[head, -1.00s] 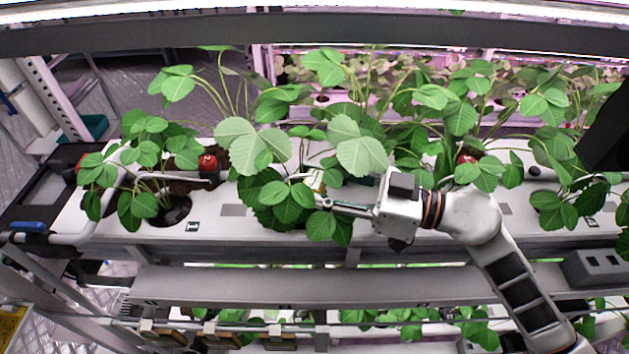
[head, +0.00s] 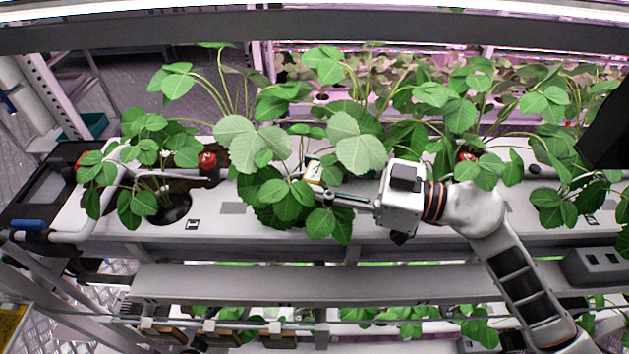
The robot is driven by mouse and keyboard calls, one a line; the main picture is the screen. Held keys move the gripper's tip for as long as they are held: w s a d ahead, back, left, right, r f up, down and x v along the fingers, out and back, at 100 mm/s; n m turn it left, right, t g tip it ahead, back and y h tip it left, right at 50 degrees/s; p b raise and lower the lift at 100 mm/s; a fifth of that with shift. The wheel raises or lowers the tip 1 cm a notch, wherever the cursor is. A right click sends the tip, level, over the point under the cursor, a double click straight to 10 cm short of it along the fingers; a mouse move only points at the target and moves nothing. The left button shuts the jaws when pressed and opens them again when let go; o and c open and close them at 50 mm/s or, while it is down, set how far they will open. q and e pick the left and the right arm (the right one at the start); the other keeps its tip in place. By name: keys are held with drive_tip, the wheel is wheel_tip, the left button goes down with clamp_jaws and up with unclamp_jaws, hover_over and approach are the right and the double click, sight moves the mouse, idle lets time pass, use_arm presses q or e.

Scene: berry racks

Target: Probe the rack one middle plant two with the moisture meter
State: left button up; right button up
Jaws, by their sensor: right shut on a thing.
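The middle plant (head: 283,192) stands in the white rack trough (head: 232,210), and its broad leaves hide its base. My right gripper (head: 328,193) reaches in from the right beside this plant, with leaves partly covering its fingertips. It is shut on a small pale yellow and dark object, seemingly the moisture meter (head: 314,171), which shows just above the fingers between the leaves. Its probe end is hidden, so I cannot tell whether it touches the soil. My left gripper is not in view.
A left plant (head: 138,150) grows from a dark round hole (head: 173,209). More plants stand at the right (head: 560,185). Red berries (head: 207,160) show near a pipe. A dark beam (head: 300,38) crosses above, and a lower shelf (head: 300,283) runs below the trough.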

drive_tip(key=shift+s+r, duration=0.15)
drive_tip(key=shift+r, duration=1.7)
drive_tip(key=shift+a+f, duration=0.1)
drive_tip(key=shift+f, duration=0.05)
drive_tip(key=shift+f, duration=2)
